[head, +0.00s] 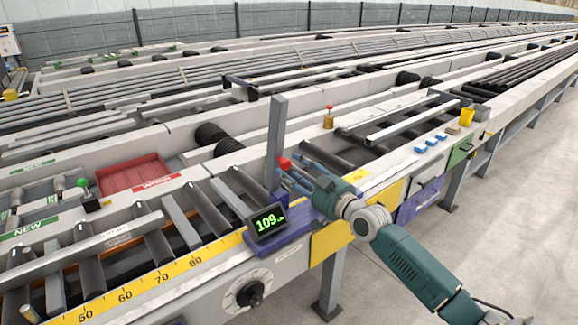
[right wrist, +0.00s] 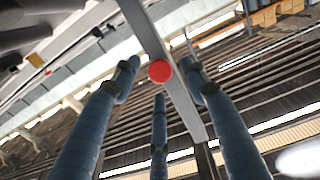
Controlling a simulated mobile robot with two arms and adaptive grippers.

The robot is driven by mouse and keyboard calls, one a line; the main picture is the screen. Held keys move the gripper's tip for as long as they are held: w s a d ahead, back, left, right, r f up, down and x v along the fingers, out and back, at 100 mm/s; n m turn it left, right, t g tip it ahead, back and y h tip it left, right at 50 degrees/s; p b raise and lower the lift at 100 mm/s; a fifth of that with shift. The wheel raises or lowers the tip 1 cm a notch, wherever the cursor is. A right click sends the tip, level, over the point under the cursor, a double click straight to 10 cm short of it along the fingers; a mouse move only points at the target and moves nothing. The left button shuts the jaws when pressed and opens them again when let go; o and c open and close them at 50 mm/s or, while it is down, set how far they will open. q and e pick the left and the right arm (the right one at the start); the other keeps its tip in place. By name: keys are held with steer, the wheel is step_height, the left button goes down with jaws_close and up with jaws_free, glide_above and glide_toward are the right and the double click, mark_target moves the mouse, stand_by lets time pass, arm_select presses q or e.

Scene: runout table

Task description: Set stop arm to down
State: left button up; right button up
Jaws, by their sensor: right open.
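The stop arm is a flat grey bar (head: 277,130) that stands upright at the front edge of the runout table. A red knob (head: 284,163) sticks out from its lower part. In the right wrist view the bar (right wrist: 185,105) runs slantwise behind the red knob (right wrist: 160,71). My right gripper (head: 289,176) is open at the knob, with its blue fingers pointing at the bar. In the right wrist view the fingers stand around the knob with gaps showing; I cannot tell whether any touches it. My left gripper is not in view.
A digital display (head: 269,222) reading 109 sits just left of and below my right gripper. A yellow scale (head: 150,283) and a black dial (head: 250,293) are on the front edge. A red tray (head: 130,174), a red-topped post (head: 328,119) and a yellow cup (head: 466,116) stand farther off.

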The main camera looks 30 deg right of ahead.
mark_target(279, 152)
steer(key=shift+w+a, duration=0.1)
steer(key=shift+w, duration=1.1)
steer(key=shift+c, duration=0.2)
